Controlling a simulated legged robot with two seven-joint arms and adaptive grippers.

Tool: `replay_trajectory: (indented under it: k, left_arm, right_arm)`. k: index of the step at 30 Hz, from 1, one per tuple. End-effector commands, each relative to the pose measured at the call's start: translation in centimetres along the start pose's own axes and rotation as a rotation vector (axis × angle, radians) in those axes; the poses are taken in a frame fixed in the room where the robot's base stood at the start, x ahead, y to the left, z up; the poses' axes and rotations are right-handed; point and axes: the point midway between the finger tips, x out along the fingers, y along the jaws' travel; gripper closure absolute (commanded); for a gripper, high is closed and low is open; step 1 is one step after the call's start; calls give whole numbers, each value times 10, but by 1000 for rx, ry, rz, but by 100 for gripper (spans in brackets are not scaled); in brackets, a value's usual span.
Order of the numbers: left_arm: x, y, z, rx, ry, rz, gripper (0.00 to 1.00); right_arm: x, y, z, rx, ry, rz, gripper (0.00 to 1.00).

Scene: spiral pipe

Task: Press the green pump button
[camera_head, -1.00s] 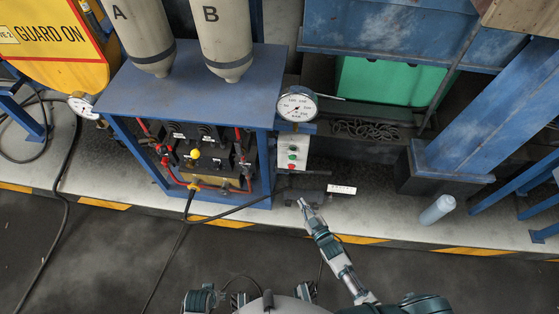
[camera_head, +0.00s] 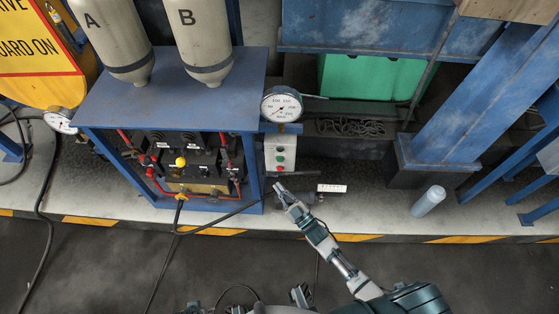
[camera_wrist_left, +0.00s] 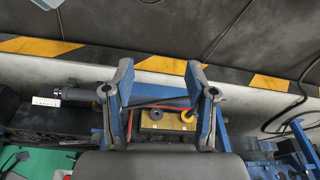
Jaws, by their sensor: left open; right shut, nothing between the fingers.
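The grey button box (camera_head: 267,152) hangs below the round gauge at the right side of the blue pump frame. The small green button (camera_head: 280,159) sits on its front face, above a red button (camera_head: 279,169). My right gripper (camera_head: 279,187) is shut and empty, its tip just below the button box in the picture, pointing up toward it. I cannot tell its exact distance from the box. My left gripper (camera_wrist_left: 158,68) is open in the left wrist view, with nothing between its fingers.
A pressure gauge (camera_head: 282,105) sits right above the button box. The blue pump frame (camera_head: 170,85) with tanks A and B stands to the left. A pale cylinder (camera_head: 428,201) stands to the right. Black cables run across the ledge and floor.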

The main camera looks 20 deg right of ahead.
Motion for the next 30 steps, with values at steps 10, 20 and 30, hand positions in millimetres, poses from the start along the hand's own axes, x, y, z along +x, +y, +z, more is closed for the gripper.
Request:
replay_trajectory:
  k: [10,20,30]
  left_arm:
    - [-39,0,-7,-1,53,0,43]
    - [-36,6,-54,6,273,13,43]
    - [-38,9,-72,8,361,19,43]
  right_arm:
    - [25,18,22,-1,-2,-1,100]
    - [46,33,36,-1,-1,-1,100]
    - [54,40,40,1,-1,0,100]
